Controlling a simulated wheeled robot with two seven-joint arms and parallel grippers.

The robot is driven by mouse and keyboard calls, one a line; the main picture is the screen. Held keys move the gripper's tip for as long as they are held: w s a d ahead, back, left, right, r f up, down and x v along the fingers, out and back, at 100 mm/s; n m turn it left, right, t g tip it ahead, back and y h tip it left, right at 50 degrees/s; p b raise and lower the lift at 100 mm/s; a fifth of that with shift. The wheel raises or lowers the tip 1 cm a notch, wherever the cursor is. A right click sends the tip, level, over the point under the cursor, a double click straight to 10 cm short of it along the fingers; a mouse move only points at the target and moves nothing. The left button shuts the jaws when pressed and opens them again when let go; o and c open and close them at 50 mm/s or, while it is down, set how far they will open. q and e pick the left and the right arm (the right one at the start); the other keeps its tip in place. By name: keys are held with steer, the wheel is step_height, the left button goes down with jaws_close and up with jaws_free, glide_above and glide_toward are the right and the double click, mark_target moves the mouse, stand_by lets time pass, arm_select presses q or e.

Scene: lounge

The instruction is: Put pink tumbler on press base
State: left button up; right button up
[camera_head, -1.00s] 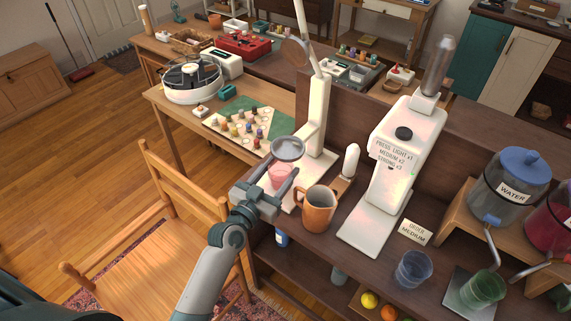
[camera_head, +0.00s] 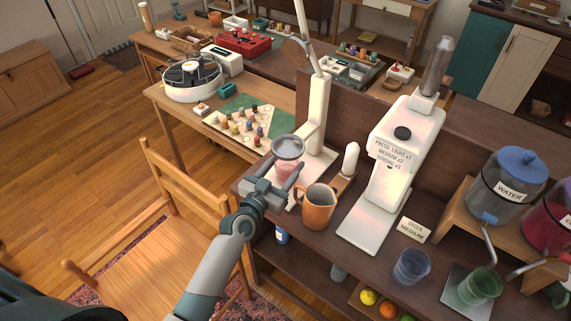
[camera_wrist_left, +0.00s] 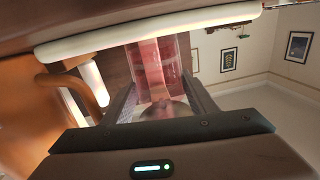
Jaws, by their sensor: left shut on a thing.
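The pink tumbler (camera_head: 284,171) is between the fingers of my left gripper (camera_head: 279,184), which is shut on it. In the left wrist view the clear pink tumbler (camera_wrist_left: 150,62) fills the gap between the fingers. The tumbler is just below this cup, over the white press base (camera_head: 318,164). I cannot tell whether its bottom touches the base. My right gripper is out of view.
An orange mug (camera_head: 318,207) stands close to the right of my left gripper. A white dispenser (camera_head: 402,150) stands further right, with a blue tumbler (camera_head: 411,267) and a green tumbler (camera_head: 480,286) in front. A wooden chair (camera_head: 160,240) is at the left.

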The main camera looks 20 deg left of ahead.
arm_select(q)
steer(key=shift+f, duration=0.15)
steer(key=o, duration=1.1)
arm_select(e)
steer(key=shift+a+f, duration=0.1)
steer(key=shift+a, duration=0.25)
arm_select(q)
steer(key=shift+s, duration=0.35)
steer(key=b+v, duration=0.2)
steer(key=v, duration=0.8)
steer(key=shift+s+a+b, duration=0.2)
steer(key=shift+s+b, duration=0.15)
steer(key=shift+s, duration=0.25)
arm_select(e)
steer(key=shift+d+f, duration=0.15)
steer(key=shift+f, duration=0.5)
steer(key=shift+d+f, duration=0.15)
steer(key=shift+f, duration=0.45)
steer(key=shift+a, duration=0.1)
